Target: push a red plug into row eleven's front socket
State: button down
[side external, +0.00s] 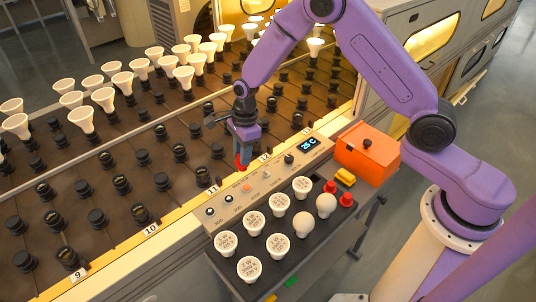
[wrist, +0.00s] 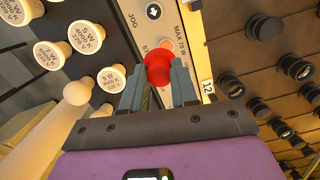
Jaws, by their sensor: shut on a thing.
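My gripper (side external: 242,150) is shut on a red plug (side external: 243,163) and points downward. The plug hangs near the front edge of the socket bed, between the signs for rows 11 and 12. In the wrist view the red plug (wrist: 157,70) sits between the fingertips (wrist: 159,82). Row eleven's front socket (side external: 203,177) is a black socket beside the "11" sign (side external: 213,190), to the left of the plug and apart from it. I cannot tell that socket in the wrist view.
A control panel (side external: 258,186) with knobs and a "25 C" display lies along the front. A tray beside it holds white bulbs (side external: 279,204) and two more red plugs (side external: 347,199). An orange box (side external: 367,151) stands right. Tall white bulbs (side external: 104,98) fill the back rows.

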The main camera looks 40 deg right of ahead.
jog(key=w+a+r+m, duration=0.1)
jog(key=w+a+m, duration=0.1)
jog(key=w+a, duration=0.3)
jog(key=w+a+m, duration=0.2)
jog(key=w, duration=0.5)
jog(key=shift+t, duration=0.3)
jog(key=shift+w+a+f, duration=0.15)
jog(key=shift+f, duration=2.1)
jog(key=shift+f, duration=2)
jog(key=c, duration=0.8)
grip_release()
jog(key=shift+r, duration=0.1)
jog(key=r, duration=0.5)
jog(key=d+r, duration=0.1)
jog(key=r, duration=0.5)
jog(key=s+r, duration=0.1)
jog(key=r, duration=0.5)
jog(key=shift+d, duration=0.4)
